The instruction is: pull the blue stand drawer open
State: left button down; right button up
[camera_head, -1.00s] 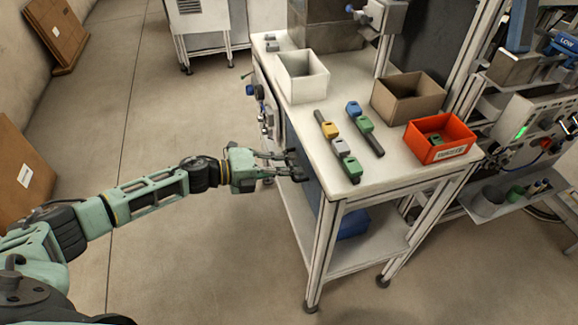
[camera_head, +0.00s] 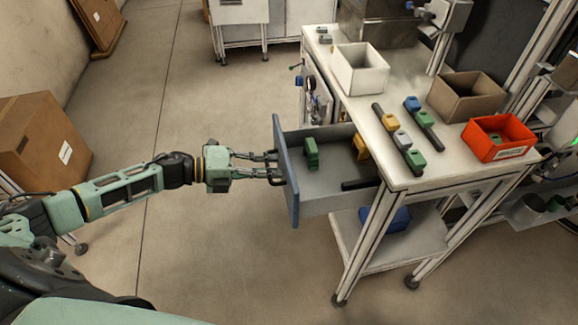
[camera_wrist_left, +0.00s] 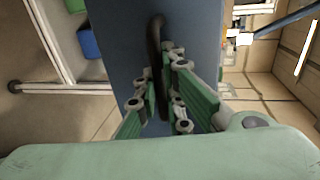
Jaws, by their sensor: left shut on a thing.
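The blue-fronted stand drawer (camera_head: 287,176) is pulled well out from under the table top, to the left in the head view. A green piece (camera_head: 311,152), a yellow piece (camera_head: 360,146) and a black bar (camera_head: 360,184) lie inside it. My left gripper (camera_head: 277,167) is at the outer side of the drawer front, shut on its dark handle. In the left wrist view the fingers (camera_wrist_left: 170,100) close around the black handle (camera_wrist_left: 155,50) on the blue front (camera_wrist_left: 125,50). My right gripper is not in view.
The white table top (camera_head: 390,95) carries a white box (camera_head: 360,72), a brown box (camera_head: 467,95), an orange-red bin (camera_head: 497,138) and bars with coloured blocks. A blue bin (camera_head: 385,218) sits on the lower shelf. A cardboard box (camera_head: 42,145) stands left. The floor before the drawer is clear.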

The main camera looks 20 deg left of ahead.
pick_arm(q)
jog(key=f+v, duration=0.1)
jog(key=v, duration=0.6)
jog(key=shift+s+a+f, duration=0.25)
jog(key=shift+s+a, duration=0.1)
jog(key=shift+a, duration=0.05)
jog(key=c, duration=2.1)
grip_release()
jog(key=v, duration=1.2)
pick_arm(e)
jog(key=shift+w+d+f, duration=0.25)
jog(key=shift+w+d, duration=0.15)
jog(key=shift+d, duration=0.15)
pick_arm(q)
jog(key=shift+a, duration=0.1)
